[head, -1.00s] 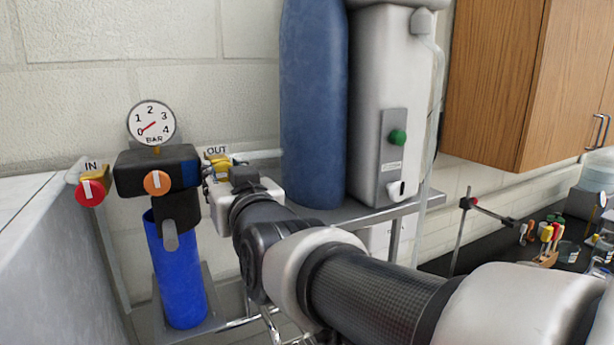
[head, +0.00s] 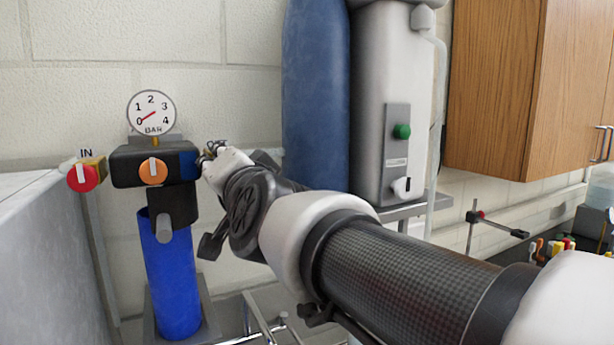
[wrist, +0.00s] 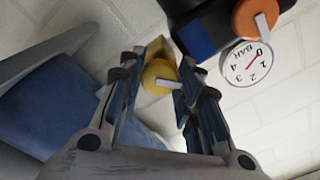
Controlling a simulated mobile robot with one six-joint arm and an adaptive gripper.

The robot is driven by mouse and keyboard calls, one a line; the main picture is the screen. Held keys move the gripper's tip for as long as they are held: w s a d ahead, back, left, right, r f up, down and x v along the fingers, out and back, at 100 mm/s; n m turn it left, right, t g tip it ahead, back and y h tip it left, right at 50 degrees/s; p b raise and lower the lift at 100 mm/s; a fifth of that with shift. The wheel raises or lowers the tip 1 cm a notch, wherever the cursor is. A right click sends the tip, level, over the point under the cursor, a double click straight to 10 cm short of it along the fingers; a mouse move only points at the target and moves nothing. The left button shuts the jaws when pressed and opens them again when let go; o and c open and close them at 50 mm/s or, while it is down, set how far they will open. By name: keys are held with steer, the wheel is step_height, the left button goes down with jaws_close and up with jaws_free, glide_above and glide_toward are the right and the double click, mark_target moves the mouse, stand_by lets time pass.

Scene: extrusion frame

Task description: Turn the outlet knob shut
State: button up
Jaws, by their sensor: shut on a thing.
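The outlet knob (wrist: 158,73) is yellow with a white pointer bar and sits on a yellow valve body in the wrist view. My gripper (wrist: 160,68) has a finger on each side of it and is shut on it. In the head view my gripper (head: 213,151) is at the right of the black regulator, and my wrist hides the outlet knob and its label. The wrist view is rolled, with the gauge numbers upside down.
The black regulator (head: 128,166) carries an orange knob (head: 153,171) and a gauge (head: 151,113) with its needle near 0. The red IN knob (head: 83,177) is at the left. A blue cylinder (head: 315,95) and a white dispenser unit (head: 376,60) stand close on the right.

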steer(key=shift+m+b, duration=0.7)
steer(key=shift+m, duration=3.2)
steer(key=o, duration=1)
steer(key=shift+o, duration=0.2)
steer(key=v, duration=1.2)
steer(key=shift+s+a, duration=0.1)
steer(key=shift+s, duration=0.05)
